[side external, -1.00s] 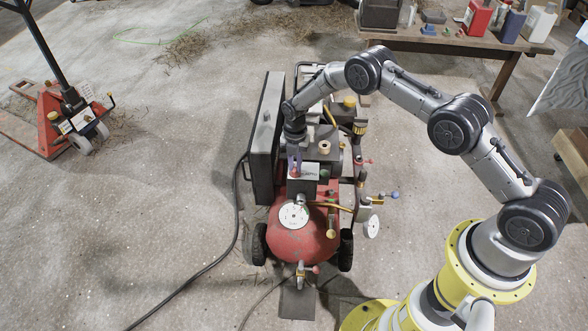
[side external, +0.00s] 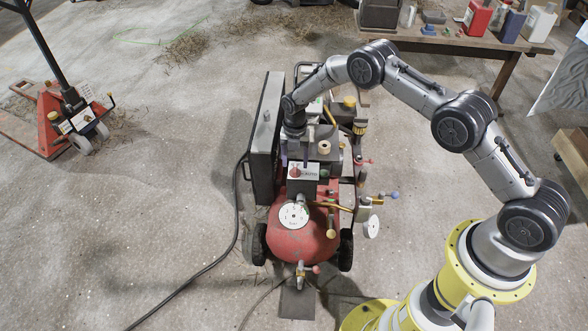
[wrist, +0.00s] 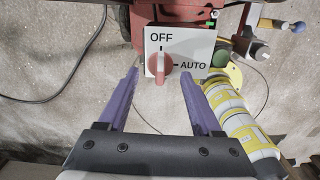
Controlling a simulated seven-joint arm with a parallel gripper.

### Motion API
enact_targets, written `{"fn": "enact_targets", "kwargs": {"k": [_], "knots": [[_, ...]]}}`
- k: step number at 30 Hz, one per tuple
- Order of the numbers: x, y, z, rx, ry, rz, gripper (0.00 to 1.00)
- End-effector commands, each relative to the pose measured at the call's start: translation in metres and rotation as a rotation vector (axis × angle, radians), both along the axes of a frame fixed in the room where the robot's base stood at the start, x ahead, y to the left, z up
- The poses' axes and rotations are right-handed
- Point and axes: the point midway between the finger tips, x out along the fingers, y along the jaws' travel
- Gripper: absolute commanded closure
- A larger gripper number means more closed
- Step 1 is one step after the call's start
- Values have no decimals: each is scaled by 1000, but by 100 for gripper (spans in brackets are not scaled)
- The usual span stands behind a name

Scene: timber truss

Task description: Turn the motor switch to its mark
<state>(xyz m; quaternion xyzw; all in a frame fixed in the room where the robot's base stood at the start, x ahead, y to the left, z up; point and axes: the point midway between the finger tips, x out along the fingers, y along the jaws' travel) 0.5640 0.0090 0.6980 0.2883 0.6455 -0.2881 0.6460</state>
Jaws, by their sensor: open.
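The motor switch is a red knob (wrist: 161,69) on a white plate (wrist: 196,42) marked OFF above and AUTO to the right. The knob's long axis looks upright in the wrist view, toward OFF. The switch (side external: 295,172) sits on a dark box at the front of the red compressor (side external: 303,243). My gripper (wrist: 160,75) is open, its purple fingers on either side of the knob in the wrist view with gaps on both sides. In the side view my gripper (side external: 295,150) is just behind the switch; contact is not visible.
A tall dark panel (side external: 266,130) stands close at the left of my gripper. Brass fittings and a small gauge (side external: 371,227) stick out at the right. A black cable (side external: 225,250) lies on the floor. A red pallet jack (side external: 60,115) and a bench (side external: 470,42) are farther off.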

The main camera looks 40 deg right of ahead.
Motion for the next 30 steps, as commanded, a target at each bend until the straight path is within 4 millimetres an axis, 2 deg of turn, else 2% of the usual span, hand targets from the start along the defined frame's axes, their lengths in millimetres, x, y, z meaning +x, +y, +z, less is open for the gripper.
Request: {"fn": "enact_targets", "kwargs": {"k": [15, 27, 30], "knots": [[0, 0, 37, -1, 1, 0, 34], [0, 0, 42, 0, 1, 0, 34], [4, 0, 51, 1, -16, -1, 34]]}}
